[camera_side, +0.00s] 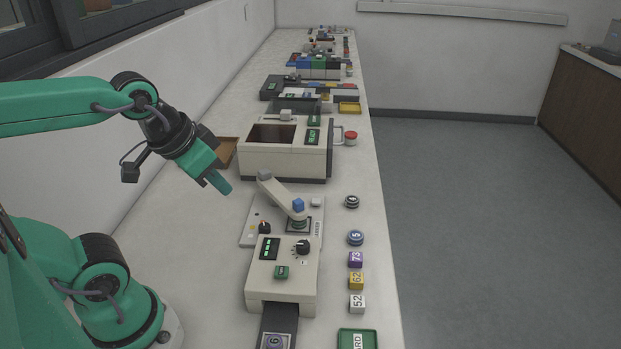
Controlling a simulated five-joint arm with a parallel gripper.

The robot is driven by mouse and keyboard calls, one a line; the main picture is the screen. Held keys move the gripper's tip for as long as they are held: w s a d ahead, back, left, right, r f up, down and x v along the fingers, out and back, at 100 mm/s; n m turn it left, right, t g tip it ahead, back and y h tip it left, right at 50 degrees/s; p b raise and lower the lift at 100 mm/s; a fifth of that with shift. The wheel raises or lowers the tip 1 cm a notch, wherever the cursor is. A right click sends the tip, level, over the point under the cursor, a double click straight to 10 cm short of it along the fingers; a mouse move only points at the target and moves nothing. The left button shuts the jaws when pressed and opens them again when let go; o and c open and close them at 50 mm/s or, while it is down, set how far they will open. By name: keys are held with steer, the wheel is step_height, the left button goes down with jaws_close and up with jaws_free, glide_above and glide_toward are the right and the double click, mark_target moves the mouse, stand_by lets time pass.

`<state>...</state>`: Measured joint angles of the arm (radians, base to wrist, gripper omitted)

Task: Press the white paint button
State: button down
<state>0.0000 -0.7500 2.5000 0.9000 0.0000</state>
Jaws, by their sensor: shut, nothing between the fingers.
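My gripper (219,183) is green, shut and empty. It points down and to the right, in the air left of the lever machine (283,270). A small white block (316,202) sits on that machine's back plate, right of its grey lever arm (280,193); I cannot tell whether it is a button. A blue cube (298,205) is at the lever's end. Farther back is a row of blue, green and dark blocks (318,66). I cannot make out which thing is the white paint button. My gripper touches nothing that I can see.
A cream box machine (285,150) with a dark window stands behind the lever machine. Along the bench's right edge are several numbered pieces, including a purple one (355,259) and a yellow one (356,281). A brown tray (226,152) lies behind my gripper. The bench's left strip is mostly clear.

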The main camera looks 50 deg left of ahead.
steer(key=shift+w, duration=0.1)
stand_by(0.3)
steer(key=m+g, duration=0.6)
steer(key=m, duration=0.3)
glide_above(316, 203)
step_height(316, 203, down, 8)
stand_by(0.5)
step_height(316, 203, down, 14)
steer(key=shift+r, duration=0.1)
stand_by(0.7)
